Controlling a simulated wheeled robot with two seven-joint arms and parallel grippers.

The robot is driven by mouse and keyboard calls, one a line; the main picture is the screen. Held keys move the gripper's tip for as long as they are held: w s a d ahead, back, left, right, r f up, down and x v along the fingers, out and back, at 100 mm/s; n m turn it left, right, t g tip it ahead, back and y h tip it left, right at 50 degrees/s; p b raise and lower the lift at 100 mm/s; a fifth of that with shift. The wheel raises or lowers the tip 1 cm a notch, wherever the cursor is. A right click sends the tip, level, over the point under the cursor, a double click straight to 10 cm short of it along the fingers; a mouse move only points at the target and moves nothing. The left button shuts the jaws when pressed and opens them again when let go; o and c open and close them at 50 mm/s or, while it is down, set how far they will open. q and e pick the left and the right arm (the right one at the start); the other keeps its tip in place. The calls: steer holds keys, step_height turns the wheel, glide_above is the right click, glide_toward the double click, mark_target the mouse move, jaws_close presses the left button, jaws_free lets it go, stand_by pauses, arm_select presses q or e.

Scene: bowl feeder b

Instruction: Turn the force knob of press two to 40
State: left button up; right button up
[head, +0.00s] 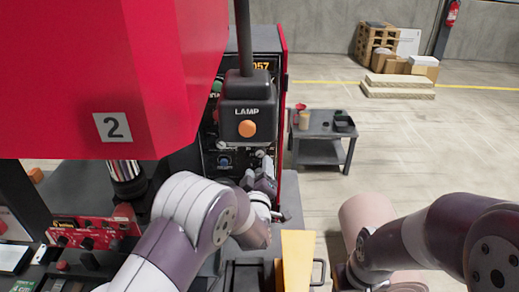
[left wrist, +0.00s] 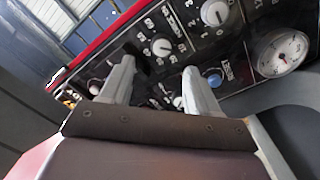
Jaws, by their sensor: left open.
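Press two (head: 160,60) is the red machine with a "2" plate at the upper left of the head view. Its black control panel (head: 265,65) is partly hidden behind the lamp box and my left arm. In the left wrist view the panel is tilted and carries white dial knobs, one in the middle (left wrist: 161,47) and one at the top (left wrist: 214,12). I cannot read which is the force knob or its setting. My left gripper (head: 264,172) is open and empty in front of the panel's lower part; its fingers (left wrist: 157,70) point at the panel. My right gripper is out of view.
A lamp box (head: 247,115) with an orange button hangs before the panel. A blue knob (left wrist: 214,80) and a round gauge (left wrist: 282,53) sit on the panel. A grey cart (head: 320,152) stands to the right. A yellow block (head: 297,258) is below.

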mark_target(260, 154)
arm_select(q)
steer(key=w, duration=0.2)
steer(key=w+p, duration=0.1)
steer(key=w, duration=0.3)
steer(key=shift+w+d+f+p, duration=0.15)
steer(key=shift+w+f+p, duration=0.1)
steer(key=shift+w+p, duration=0.15)
steer(key=shift+s+r, duration=0.15)
steer(key=c, duration=1)
steer(key=shift+c, duration=0.2)
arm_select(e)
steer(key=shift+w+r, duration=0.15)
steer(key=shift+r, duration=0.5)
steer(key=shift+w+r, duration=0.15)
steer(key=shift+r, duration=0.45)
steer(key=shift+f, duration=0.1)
